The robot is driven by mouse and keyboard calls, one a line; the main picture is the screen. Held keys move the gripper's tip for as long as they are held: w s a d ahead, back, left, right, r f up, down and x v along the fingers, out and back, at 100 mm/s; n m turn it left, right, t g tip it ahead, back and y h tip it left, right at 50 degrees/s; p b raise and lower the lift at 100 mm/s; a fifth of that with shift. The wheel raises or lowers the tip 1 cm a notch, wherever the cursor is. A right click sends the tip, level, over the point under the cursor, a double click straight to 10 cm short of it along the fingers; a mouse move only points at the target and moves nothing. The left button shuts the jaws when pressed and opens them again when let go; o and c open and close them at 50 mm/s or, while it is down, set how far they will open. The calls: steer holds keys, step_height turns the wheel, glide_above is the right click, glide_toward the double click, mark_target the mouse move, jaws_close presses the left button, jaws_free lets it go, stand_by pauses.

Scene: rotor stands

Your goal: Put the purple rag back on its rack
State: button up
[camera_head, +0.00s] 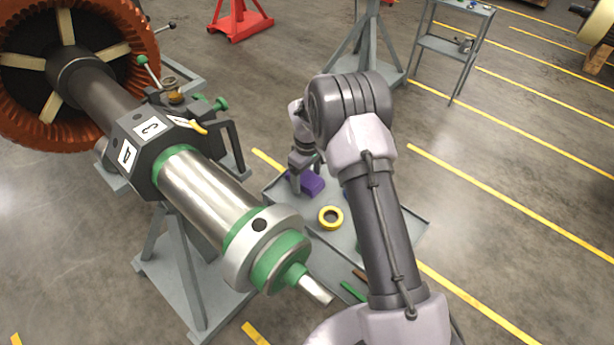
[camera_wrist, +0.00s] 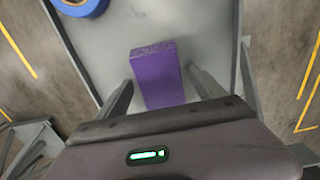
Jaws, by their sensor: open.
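The purple rag (camera_head: 314,184) is a folded, block-like bundle on the grey tray top (camera_head: 385,246) of a cart. In the wrist view the rag (camera_wrist: 158,76) lies on the bare grey surface (camera_wrist: 108,50). My gripper (camera_head: 301,183) is over the rag in the head view, partly hiding it. In the wrist view my gripper (camera_wrist: 161,80) is open, with one finger on each side of the rag and a visible gap to each. I cannot tell whether the fingertips are at the rag's height. I cannot make out which thing is the rag's rack.
A yellow tape ring (camera_head: 330,217) and a green stick (camera_head: 353,291) are on the cart. A blue ring (camera_wrist: 80,4) lies near the rag. A rotor shaft (camera_head: 205,190) on a grey stand rises close to the left. A shelf cart (camera_head: 455,48) stands behind; open floor is right.

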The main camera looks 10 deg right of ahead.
step_height(320, 180, up, 17)
steer(key=p, duration=0.5)
step_height(320, 180, up, 7)
steer(key=m+t, duration=0.1)
steer(key=m, duration=0.1)
glide_above(307, 180)
steer(key=s, duration=0.3)
steer(key=s+a+r+m+t+y, duration=0.1)
steer(key=s+r+m+t, duration=0.15)
steer(key=s+r, duration=0.55)
steer(key=s+a+r+m+t, duration=0.1)
steer(key=s+a+r+m, duration=0.15)
steer(key=s+r, duration=0.6)
steer(key=s+f+m+t+y+b, duration=0.1)
steer(key=s+f+m, duration=0.2)
steer(key=s, duration=1)
steer(key=shift+a+m, duration=0.25)
steer(key=shift+m, duration=0.55)
steer(key=shift+f, duration=0.1)
